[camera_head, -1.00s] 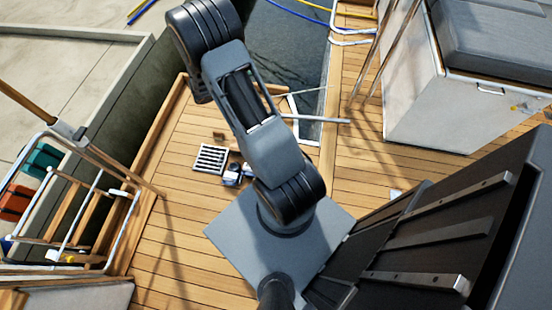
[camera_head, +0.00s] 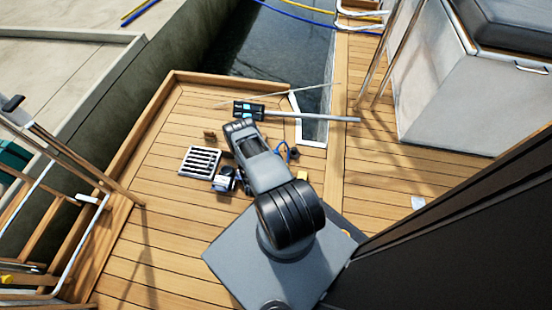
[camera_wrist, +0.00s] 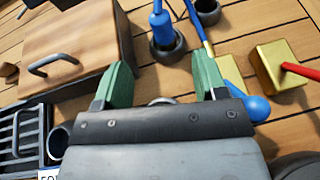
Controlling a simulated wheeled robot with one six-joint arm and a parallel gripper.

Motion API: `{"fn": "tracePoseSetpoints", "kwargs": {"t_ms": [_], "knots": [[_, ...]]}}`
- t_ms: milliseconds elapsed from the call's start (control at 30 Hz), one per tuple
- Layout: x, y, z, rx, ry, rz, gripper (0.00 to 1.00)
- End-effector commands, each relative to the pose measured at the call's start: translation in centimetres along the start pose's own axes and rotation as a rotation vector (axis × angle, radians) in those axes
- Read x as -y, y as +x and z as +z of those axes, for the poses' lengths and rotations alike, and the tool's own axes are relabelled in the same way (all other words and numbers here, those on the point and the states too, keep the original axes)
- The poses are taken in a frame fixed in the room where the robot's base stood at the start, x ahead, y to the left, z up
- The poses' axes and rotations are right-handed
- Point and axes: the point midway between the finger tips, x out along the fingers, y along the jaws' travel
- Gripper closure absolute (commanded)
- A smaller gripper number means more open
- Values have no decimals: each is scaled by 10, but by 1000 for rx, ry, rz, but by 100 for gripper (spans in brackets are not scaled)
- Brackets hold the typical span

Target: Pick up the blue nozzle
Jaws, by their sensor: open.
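In the wrist view, a blue piece (camera_wrist: 162,28) stands upright in a dark round cup (camera_wrist: 167,48) on the deck, beyond and between my fingertips. It looks like the blue nozzle. A second blue, rounded piece (camera_wrist: 257,107) lies right of my right finger, partly hidden by it. My gripper (camera_wrist: 163,78) has two green fingers, spread wide with nothing between them.
A wooden box with a dark handle (camera_wrist: 75,45) stands close left of my gripper. A slotted grate (camera_head: 200,160) lies left of my arm. A gold block with a red handle (camera_wrist: 275,76) is at right. A blue-and-yellow stick (camera_wrist: 200,28) stands close by. Water (camera_head: 275,45) lies beyond the deck edge.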

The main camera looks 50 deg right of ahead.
Motion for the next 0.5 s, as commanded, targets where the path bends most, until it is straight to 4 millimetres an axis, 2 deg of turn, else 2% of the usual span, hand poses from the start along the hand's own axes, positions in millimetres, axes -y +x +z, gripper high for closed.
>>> {"fn": "tracePoseSetpoints", "kwargs": {"t_ms": [33,200,333,500], "knots": [[2,12,-4,2,4,-3,35],[1,42,-2,2,2,-2,35],[0,57,-2,2,2,-1,35],[0,66,0,1,1,-1,35]]}}
